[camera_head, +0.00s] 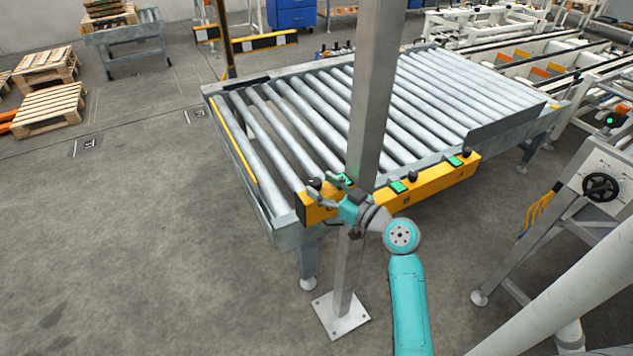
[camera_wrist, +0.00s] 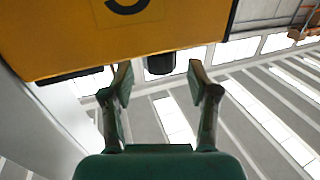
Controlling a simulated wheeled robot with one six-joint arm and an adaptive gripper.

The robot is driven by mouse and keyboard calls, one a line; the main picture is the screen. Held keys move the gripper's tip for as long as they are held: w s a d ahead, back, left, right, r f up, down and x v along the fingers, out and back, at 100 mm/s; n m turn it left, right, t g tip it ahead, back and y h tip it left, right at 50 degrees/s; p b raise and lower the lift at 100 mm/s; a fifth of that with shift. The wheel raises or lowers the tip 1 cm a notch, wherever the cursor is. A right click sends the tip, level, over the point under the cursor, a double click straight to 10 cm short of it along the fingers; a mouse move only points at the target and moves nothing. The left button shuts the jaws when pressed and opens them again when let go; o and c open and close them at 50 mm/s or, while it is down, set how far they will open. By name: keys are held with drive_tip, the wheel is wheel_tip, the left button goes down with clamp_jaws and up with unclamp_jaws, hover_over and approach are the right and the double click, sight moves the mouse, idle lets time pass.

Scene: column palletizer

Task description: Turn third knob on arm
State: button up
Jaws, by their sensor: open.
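A long yellow control panel (camera_head: 433,184) runs along the front of the roller conveyor, with several black knobs and green-lit displays on its top. One knob (camera_head: 413,176) shows right of the steel post and another (camera_head: 466,152) farther right. My gripper (camera_head: 325,186) is open at the panel's left part, close to a black knob (camera_head: 314,182). In the wrist view, a black knob (camera_wrist: 160,64) sticks out from the yellow panel (camera_wrist: 190,25), in line with the gap between my open fingers (camera_wrist: 162,82). I cannot tell whether they touch it. A black digit on the panel is cut off.
A steel post (camera_head: 371,80) with a floor plate (camera_head: 341,315) stands right beside my gripper and hides part of the panel. The roller conveyor (camera_head: 265,215) lies behind. A stand with a black handwheel (camera_head: 600,187) is at the right.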

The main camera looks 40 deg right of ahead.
drive_tip(key=s, duration=0.9)
drive_tip(key=shift+d, duration=0.2)
drive_tip(key=shift+s, duration=0.1)
drive_tip(key=s+a+f+m+g+h, duration=0.2)
drive_tip(key=s+a+f, duration=0.2)
drive_tip(key=a+f, duration=0.3)
drive_tip(key=s+a+f+m+g+h, duration=0.1)
drive_tip(key=s+a+f+m+g, duration=0.15)
drive_tip(key=s+a+f, duration=0.4)
drive_tip(key=s+a+r+n+y, duration=0.1)
drive_tip(key=s+a+r+n, duration=0.1)
drive_tip(key=s+a, duration=0.3)
drive_tip(key=s+a+r+n+t+y, duration=0.1)
drive_tip(key=s+a, duration=0.4)
drive_tip(key=s, duration=0.7)
drive_tip(key=shift+s+a+r+n, duration=0.2)
drive_tip(key=shift+a+r+n, duration=0.25)
drive_tip(key=shift+r, duration=0.9)
